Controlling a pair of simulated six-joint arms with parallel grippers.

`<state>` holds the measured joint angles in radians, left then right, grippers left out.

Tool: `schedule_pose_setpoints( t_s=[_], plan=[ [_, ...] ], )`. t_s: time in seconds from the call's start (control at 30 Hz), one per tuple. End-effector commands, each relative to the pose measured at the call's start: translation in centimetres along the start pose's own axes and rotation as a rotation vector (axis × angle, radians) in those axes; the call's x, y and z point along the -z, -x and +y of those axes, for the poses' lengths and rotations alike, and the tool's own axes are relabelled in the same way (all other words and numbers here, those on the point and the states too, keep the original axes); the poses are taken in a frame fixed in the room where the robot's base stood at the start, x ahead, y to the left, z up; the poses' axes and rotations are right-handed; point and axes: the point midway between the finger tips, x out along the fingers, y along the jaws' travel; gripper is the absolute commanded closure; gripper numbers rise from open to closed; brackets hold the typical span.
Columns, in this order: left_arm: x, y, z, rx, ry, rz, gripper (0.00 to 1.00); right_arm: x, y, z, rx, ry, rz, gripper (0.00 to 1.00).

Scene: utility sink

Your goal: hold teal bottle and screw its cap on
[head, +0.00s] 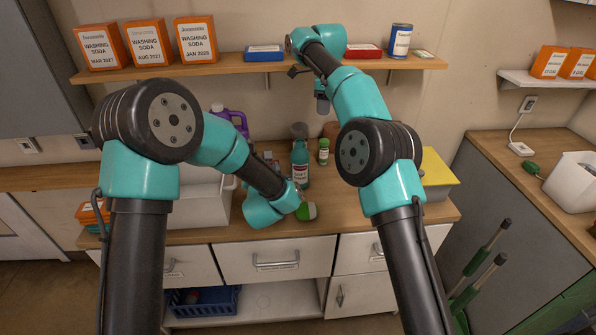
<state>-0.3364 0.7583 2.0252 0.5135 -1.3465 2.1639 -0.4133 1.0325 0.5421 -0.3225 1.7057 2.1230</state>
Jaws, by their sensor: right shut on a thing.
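The teal bottle (301,166), with a red and white label, stands upright on the counter between my two arms. The wrist of my left arm is in front of its lower part. My right gripper (321,93) hangs below the shelf, above and a little right of the bottle, and points down. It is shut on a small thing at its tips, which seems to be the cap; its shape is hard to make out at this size. It is apart from the bottle. My left gripper is hidden behind its own wrist, so its hold on the bottle does not show.
A green-topped bottle (323,152) stands right of the teal bottle. A purple jug (231,117) and white tub (203,195) are at left. A green and white item (307,211) lies near the counter's front. The shelf (230,70) with orange boxes (148,42) runs above.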

Motion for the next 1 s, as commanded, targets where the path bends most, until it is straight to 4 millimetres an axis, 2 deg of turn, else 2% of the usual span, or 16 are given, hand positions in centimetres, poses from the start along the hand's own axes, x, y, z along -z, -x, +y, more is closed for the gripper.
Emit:
schedule_pose_setpoints(
  t_s=[0.03, 0.2, 0.4, 0.6, 1.0],
  plan=[
    [0.0, 0.6, -1.6, 0.036, 0.043, -0.013, 0.01, -0.8, -0.3, 0.2, -0.001, 0.003, 0.001, 0.82],
    [-0.3, 2.7, -6.2, 0.158, 0.218, -0.044, 0.01, -2.9, -1.5, 0.9, 0.000, -0.001, 0.001, 0.82],
    [-0.4, 5.0, -10.4, 0.279, 0.391, -0.051, 0.01, -4.9, -2.6, 1.7, 0.000, -0.005, 0.000, 0.82],
    [-0.4, 5.8, -11.9, 0.325, 0.459, -0.047, 0.01, -5.6, -3.0, 2.0, 0.000, -0.007, -0.001, 0.82],
    [-0.5, 5.6, -12.0, 0.325, 0.460, -0.047, 0.01, -5.6, -3.0, 2.0, 0.000, -0.007, -0.001, 0.82]
  ],
)
